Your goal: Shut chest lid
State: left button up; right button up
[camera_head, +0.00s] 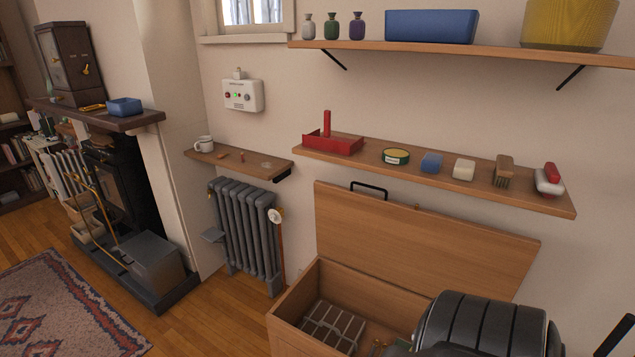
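The wooden chest (291,296) stands against the wall at the lower middle of the head view. Its lid (420,240) is open, tilted up and back towards the wall. A black handle (369,190) shows at the lid's upper edge. A gridded grey item (332,327) lies inside the chest at the left. A large dark ribbed shape in front hides the chest's right part; I cannot tell for sure whether it is part of my arm. Neither gripper's fingers can be made out.
A low wooden shelf (440,178) with a red tray (332,142) and several small items runs along the wall just above the lid. A grey radiator (245,230) stands left of the chest. Open wooden floor (205,318) lies left of it, near a patterned rug (65,312).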

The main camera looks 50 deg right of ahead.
aim_at(427, 253)
jog(key=u, duration=0.1)
jog(key=i, duration=0.8)
jog(key=z, duration=0.95)
jog(key=i, duration=0.6)
jog(key=z, duration=0.65)
